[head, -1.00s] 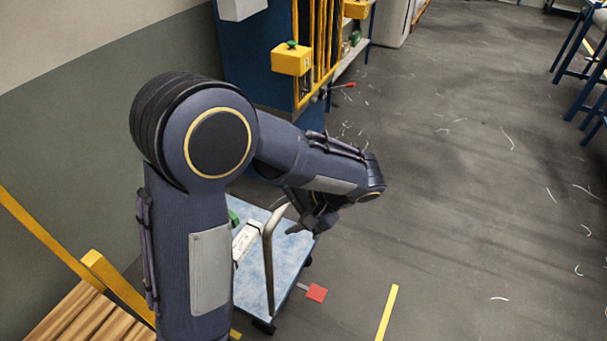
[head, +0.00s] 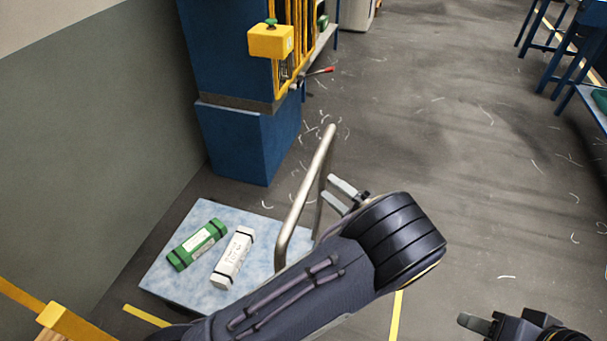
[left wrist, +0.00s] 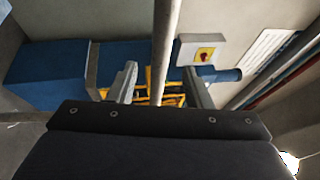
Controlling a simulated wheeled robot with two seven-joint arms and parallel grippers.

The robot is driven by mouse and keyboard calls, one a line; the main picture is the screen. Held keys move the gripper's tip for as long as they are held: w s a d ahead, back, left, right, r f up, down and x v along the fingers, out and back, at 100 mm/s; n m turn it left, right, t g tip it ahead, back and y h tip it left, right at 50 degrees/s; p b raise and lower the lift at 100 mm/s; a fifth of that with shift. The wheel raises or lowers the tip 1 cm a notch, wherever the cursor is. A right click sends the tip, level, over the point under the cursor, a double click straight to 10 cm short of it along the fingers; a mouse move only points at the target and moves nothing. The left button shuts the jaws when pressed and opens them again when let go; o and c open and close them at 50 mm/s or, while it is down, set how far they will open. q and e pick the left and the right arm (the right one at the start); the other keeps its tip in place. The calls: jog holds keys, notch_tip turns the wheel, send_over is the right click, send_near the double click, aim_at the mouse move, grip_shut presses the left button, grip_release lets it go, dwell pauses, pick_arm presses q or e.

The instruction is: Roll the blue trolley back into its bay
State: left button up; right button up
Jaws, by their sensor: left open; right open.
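The trolley has a pale blue deck (head: 165,275) and a bent metal push handle (head: 302,200). A green box (head: 197,244) and a white box (head: 233,258) lie on the deck. My left gripper (head: 332,190) is open at the handle's right side. In the left wrist view the handle bar (left wrist: 166,45) runs between its two spread fingers (left wrist: 161,85), with no visible grip on it. My left arm hides the deck's front right part. My right gripper (head: 476,322) is open and apart from the trolley, at the lower right edge.
Yellow floor lines (head: 146,315) (head: 396,318) show near the trolley. A blue machine (head: 245,140) with a yellow frame and red-tipped lever (head: 318,72) stands behind it. A grey wall is at left. Open floor (head: 480,200) lies to the right, with blue tables beyond.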

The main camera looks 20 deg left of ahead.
aim_at(312, 176)
pick_arm(q)
jog(key=p+x, duration=0.1)
jog(key=x, duration=0.5)
jog(key=shift+w+a, duration=0.1)
jog(key=shift+a, duration=0.3)
grip_shut()
dwell(1.0)
